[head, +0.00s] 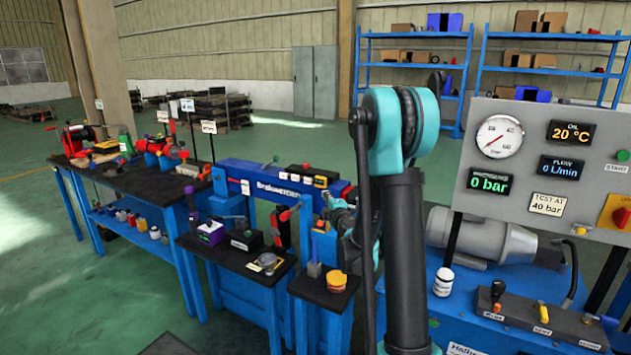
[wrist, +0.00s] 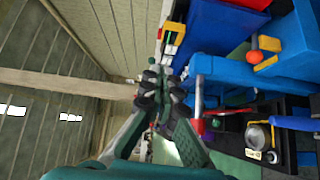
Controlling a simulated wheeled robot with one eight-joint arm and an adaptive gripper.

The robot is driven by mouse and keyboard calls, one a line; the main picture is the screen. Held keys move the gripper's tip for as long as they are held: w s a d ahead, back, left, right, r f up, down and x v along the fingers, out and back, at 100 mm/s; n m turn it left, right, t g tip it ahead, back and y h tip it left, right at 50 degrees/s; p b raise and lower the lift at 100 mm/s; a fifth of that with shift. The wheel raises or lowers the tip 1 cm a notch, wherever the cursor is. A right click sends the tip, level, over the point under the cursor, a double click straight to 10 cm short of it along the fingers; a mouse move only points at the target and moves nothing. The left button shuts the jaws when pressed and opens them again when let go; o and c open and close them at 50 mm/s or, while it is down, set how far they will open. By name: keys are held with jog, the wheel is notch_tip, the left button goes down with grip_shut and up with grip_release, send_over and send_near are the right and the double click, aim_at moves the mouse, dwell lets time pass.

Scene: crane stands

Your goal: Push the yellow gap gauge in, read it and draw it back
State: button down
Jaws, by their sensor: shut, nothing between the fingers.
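I cannot pick out the yellow gap gauge for certain. In the head view my gripper is small and unclear beside the blue stand.
A grey control panel (head: 548,165) stands at the right, above a blue bench with a motor (head: 482,238) and a white jar (head: 443,282). A black-topped workbench with tools is at the left. In the wrist view an orange ball knob (wrist: 255,57) is close by.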

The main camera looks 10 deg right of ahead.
jog(key=w+a+n+y, duration=0.1)
send_near(320, 180)
jog(key=w+a, duration=0.3)
jog(key=a, duration=0.2)
jog(key=shift+w+d+r, duration=0.1)
jog(key=shift+w+d, duration=1)
jog(key=shift+w, duration=0.05)
jog(key=shift+w+d, duration=0.4)
jog(key=shift+w, duration=0.25)
jog(key=shift+w+d, duration=0.45)
jog(key=shift+w, duration=0.15)
